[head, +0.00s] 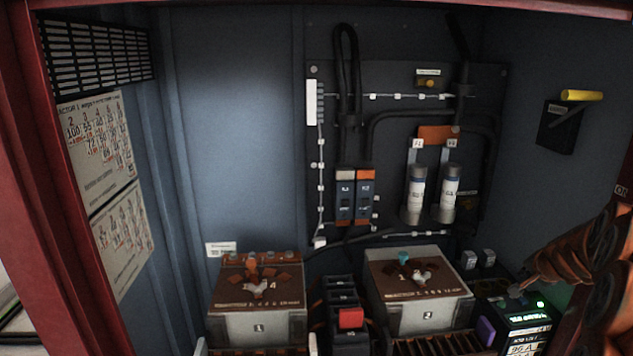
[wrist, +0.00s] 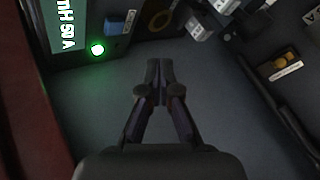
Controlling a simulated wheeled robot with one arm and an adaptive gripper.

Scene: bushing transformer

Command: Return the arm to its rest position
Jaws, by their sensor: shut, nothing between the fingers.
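My arm (head: 590,265) enters from the right edge of the head view, orange-brown and dark. Its end, my gripper (head: 517,288), reaches left above a black unit with a lit green display (head: 530,335). The wrist view shows my gripper (wrist: 160,70) with its fingertips together and nothing between them. A plain grey surface lies behind the fingers there. The green display (wrist: 67,25) also shows at the upper left of the wrist view, apart from the fingers. The fingertips are small and dim in the head view.
Two transformer blocks (head: 258,318) (head: 420,305) stand on the cabinet floor, with a red-buttoned black block (head: 350,318) between them. A back panel (head: 395,90) carries breakers, cables and two white-and-grey cylinders. A yellow-handled switch (head: 580,96) is on the right wall.

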